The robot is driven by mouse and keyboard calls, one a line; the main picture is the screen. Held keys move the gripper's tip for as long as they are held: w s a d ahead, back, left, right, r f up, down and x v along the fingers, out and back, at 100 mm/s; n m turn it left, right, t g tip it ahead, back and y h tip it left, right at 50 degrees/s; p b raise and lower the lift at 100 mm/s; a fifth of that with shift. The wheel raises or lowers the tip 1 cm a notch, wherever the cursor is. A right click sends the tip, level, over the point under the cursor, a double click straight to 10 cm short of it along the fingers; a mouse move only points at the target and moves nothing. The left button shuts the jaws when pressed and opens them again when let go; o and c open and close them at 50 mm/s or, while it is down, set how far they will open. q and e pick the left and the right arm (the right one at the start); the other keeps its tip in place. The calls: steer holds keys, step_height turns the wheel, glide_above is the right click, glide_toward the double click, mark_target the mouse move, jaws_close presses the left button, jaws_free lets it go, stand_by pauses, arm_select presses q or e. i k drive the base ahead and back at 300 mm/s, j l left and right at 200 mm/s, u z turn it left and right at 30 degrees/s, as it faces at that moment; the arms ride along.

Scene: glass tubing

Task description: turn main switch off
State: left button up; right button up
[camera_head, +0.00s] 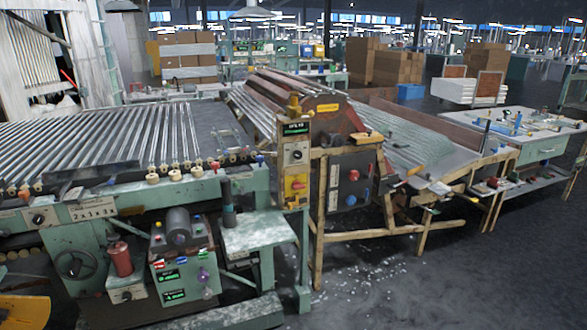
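A yellow switch plate with a red knob (298,184) is on the narrow upright control post in the middle of the view; it looks like a main switch. Its on or off position is too small to read. Above it on the same post are a round dial (297,155) and a lit display (296,128). A dark panel (340,181) just to the right carries a red knob (353,175) and a blue knob (351,200). Neither of my grippers is in view.
A green roller machine (110,150) with a handwheel (76,264) fills the left. A green control box (178,268) with lit displays stands low in front. A wooden-framed glass table (430,150) extends right. Dark floor (450,285) is open at front right, with white fragments near the frame.

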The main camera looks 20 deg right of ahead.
mark_target(296, 185)
steer(key=i+l, duration=0.2)
steer(key=l, duration=0.2)
steer(key=i+l+z, duration=0.1)
steer(key=l, duration=0.3)
steer(key=i+l, duration=0.3)
steer(key=i+l+z, duration=0.1)
steer(key=l, duration=0.4)
steer(key=i, duration=0.1)
